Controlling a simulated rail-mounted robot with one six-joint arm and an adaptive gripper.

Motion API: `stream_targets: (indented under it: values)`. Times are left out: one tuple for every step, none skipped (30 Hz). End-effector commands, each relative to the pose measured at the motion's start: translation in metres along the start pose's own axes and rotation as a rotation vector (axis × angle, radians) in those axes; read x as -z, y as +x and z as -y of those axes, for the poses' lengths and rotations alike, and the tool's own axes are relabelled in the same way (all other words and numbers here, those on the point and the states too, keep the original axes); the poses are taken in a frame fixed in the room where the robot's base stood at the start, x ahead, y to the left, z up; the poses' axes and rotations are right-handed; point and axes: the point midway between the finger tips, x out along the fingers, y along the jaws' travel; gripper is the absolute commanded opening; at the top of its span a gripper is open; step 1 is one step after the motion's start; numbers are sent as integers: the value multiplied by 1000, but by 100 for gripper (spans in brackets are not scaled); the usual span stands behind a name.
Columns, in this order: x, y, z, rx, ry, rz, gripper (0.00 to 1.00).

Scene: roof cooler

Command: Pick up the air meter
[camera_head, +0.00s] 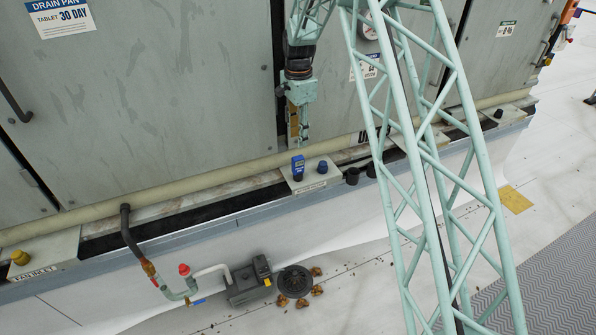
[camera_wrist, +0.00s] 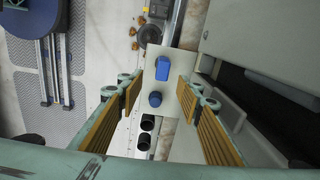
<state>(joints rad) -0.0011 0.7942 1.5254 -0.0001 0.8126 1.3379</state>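The air meter, a small blue handheld device (camera_head: 298,164), stands on a pale labelled plate (camera_head: 312,184) on the unit's ledge. In the wrist view the meter (camera_wrist: 163,70) is seen from above, near the top of the same plate (camera_wrist: 187,103). My gripper (camera_head: 299,128) hangs above the meter in the head view, apart from it. In the wrist view my gripper (camera_wrist: 158,95) shows its ribbed tan finger pads spread apart, with nothing between them. The meter appears below and just beyond the fingertips.
A dark blue cap (camera_head: 323,167) sits on the plate beside the meter. Black cups (camera_head: 352,175) stand farther right. The grey cabinet wall (camera_head: 190,90) and a pale pipe (camera_head: 220,175) run close behind. A pump (camera_head: 250,284) and drain disc (camera_head: 295,281) lie on the roof below.

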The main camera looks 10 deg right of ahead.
Motion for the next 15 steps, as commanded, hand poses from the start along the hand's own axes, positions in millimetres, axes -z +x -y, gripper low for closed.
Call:
stream_targets:
  values:
    - [1,7,3,-2,9,1,33]
    - [1,10,4,-3,14,1,33]
    - [1,14,6,-5,21,1,33]
    - [2,17,7,-6,25,1,33]
    - [2,18,7,-7,28,2,33]
    - [2,21,8,-7,31,2,33]
    - [2,22,9,-8,34,2,33]
    - [2,23,9,-8,36,2,33]
    - [2,24,10,-9,38,2,33]
    - [2,25,10,-9,39,2,33]
    - [2,25,10,-9,40,2,33]
    - [2,26,10,-9,40,2,33]
    - [2,26,10,-9,41,2,33]
    - [2,26,10,-9,41,2,33]
    - [2,26,10,-9,40,2,33]
